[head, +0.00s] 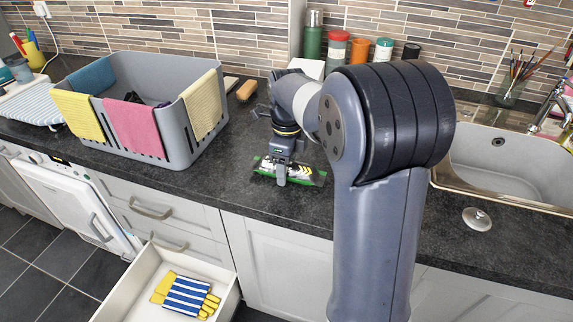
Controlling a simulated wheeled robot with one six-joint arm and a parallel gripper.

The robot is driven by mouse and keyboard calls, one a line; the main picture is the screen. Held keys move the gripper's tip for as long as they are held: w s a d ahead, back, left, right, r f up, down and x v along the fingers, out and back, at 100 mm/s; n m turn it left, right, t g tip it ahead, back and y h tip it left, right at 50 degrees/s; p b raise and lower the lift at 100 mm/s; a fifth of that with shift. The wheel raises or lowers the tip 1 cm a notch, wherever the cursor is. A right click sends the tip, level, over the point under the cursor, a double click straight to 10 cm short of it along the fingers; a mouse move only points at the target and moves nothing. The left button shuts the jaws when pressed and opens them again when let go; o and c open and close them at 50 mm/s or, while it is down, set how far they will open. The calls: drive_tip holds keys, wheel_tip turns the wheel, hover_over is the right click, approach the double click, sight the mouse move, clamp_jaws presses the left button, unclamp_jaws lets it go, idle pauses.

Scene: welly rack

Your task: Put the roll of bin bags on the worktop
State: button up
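The roll of bin bags (306,172), dark and green with a pale label and yellow chevrons, is low over the dark worktop (240,197) near its front edge. I cannot tell whether it rests on the worktop or is just above it. My gripper (282,176) points down at the roll, with one finger in front of its middle. The far finger is hidden, so I cannot tell whether the gripper is shut on the roll or open around it.
A grey bin (180,148) with cloths over its rim stands left of my gripper. An open drawer (222,301) below holds striped gloves (188,297). Jars and a flask (313,40) stand behind. A sink (490,165) is at the right.

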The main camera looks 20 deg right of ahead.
drive_tip(key=shift+o, duration=0.9)
wheel_tip(320, 180, up, 12)
drive_tip(key=p, duration=0.1)
drive_tip(key=shift+w+r, duration=0.15)
